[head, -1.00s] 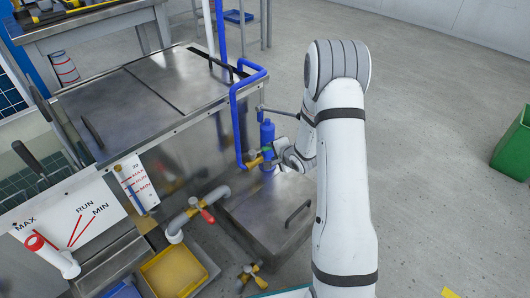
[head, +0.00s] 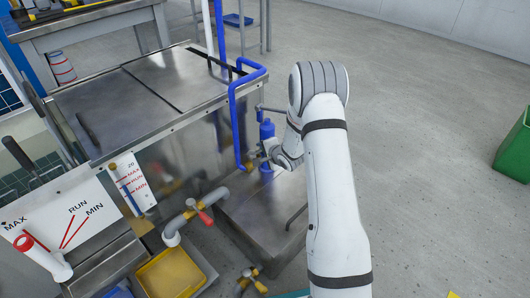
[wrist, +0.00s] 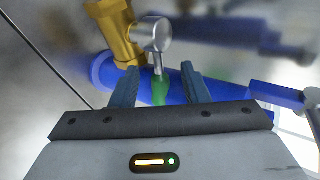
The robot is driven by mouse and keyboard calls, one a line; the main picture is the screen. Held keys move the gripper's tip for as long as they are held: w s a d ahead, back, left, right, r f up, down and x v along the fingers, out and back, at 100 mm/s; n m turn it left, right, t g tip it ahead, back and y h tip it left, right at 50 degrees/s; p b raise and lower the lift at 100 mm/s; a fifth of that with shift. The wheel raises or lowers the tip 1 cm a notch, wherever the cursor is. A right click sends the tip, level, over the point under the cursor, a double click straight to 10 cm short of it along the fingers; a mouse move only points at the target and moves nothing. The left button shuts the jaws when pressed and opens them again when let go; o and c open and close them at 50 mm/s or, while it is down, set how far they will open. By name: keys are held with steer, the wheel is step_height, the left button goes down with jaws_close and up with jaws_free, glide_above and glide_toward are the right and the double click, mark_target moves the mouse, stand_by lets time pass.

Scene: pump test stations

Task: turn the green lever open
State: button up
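The green lever (wrist: 160,90) hangs from a round metal stem on a brass valve body (wrist: 120,35) in the wrist view. A blue pipe (wrist: 105,72) runs behind it. My gripper (wrist: 160,80) is open, with one finger on each side of the lever and a gap on both sides. The lever lies between the fingers, apart from them. In the head view my gripper (head: 268,150) is beside the brass fitting (head: 252,162) near the blue pump body (head: 267,132). The green lever cannot be made out there.
A grey pipe with a red-handled valve (head: 205,217) is at the lower left. Another brass valve (head: 251,276) sits near the bottom. A blue pipe (head: 234,110) rises close to my gripper beside the steel bench (head: 155,90). Open floor lies to the right.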

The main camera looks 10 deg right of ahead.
jaws_close()
steer(key=shift+r, duration=0.1)
stand_by(0.3)
